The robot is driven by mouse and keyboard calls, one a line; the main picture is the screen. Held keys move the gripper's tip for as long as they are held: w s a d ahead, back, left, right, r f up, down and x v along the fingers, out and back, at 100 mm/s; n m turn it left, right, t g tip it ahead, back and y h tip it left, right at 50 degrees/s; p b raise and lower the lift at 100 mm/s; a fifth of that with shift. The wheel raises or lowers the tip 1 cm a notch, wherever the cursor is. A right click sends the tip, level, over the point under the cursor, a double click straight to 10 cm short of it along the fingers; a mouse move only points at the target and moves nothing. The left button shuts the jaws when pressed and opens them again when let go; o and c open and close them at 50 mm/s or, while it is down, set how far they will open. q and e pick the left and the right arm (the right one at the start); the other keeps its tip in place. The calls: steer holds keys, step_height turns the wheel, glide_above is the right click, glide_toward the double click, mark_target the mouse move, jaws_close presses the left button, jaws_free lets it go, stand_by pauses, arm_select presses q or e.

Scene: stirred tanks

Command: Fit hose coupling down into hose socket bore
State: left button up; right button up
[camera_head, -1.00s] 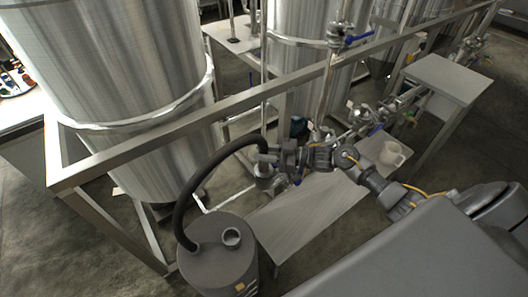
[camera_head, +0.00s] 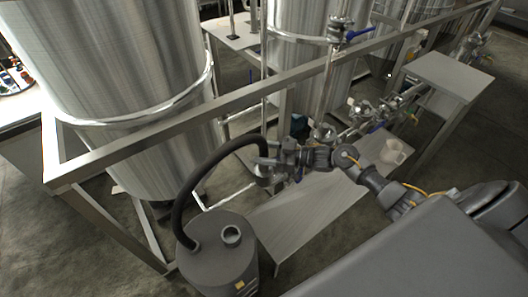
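A dark grey drum (camera_head: 216,262) stands on the floor at the lower middle. On its lid is a short round collar with an open bore, the hose socket (camera_head: 231,236). A thick black hose (camera_head: 187,190) rises from the left of the lid and arches over to the right. The hose coupling (camera_head: 264,171), a grey cylinder, hangs at the hose's far end, above and to the right of the socket and apart from it. My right gripper (camera_head: 268,159) appears closed around the coupling; its fingertips are small and partly hidden. My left gripper is out of view.
A steel frame rail (camera_head: 150,149) and large steel tanks (camera_head: 115,70) stand behind. Valves with blue handles (camera_head: 352,34) are farther back.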

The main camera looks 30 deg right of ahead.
steer(key=shift+f, duration=0.1)
steer(key=shift+s+d, duration=0.15)
steer(key=shift+d, duration=0.05)
steer(key=b+v, duration=0.2)
steer(key=v, duration=0.8)
steer(key=shift+d+b, duration=0.15)
steer(key=shift+b, duration=0.25)
steer(key=shift+s, duration=0.15)
